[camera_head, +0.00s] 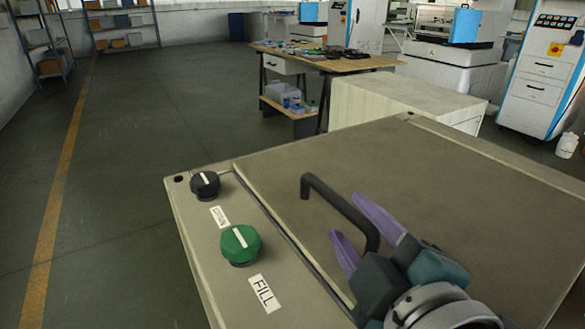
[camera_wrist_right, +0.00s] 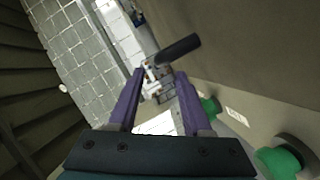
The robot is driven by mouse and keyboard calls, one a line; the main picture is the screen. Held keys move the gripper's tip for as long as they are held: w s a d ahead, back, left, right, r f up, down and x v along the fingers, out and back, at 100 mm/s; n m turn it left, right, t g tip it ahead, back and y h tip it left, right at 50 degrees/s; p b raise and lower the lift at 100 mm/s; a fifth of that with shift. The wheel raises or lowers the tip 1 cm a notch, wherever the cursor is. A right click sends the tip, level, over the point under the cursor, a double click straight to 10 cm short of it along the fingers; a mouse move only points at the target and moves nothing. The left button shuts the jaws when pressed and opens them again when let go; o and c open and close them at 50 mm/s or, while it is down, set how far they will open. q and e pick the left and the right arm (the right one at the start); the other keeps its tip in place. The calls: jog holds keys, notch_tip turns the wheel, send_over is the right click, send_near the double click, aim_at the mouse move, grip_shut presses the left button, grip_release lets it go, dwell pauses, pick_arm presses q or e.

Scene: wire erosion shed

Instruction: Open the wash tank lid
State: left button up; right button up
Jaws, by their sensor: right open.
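The wash tank (camera_head: 195,235) fills the lower right of the head view. Its flat beige lid (camera_head: 440,185) lies shut on top. A dark bent bar handle (camera_head: 328,194) stands on the lid near its left edge. My right gripper (camera_head: 349,217) is open, its two purple fingers reaching over the lid at the handle. In the head view the bar passes across the gap between the fingers. In the right wrist view the handle (camera_wrist_right: 180,47) shows just past the fingertips (camera_wrist_right: 160,77); contact cannot be told. My left gripper is out of view.
A black knob (camera_head: 205,184) and a green knob (camera_head: 240,244) with a FILL label (camera_head: 264,293) sit on the tank's left strip. A pale cabinet (camera_head: 385,100) and a wooden workbench (camera_head: 325,62) stand beyond. The floor on the left is clear.

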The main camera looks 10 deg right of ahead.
aim_at(340, 207)
jog(key=x, duration=0.6)
jog(key=shift+w+f+b, duration=0.1)
jog(key=shift+w+b, duration=0.2)
jog(key=shift+w, duration=0.05)
grip_shut()
dwell(1.1)
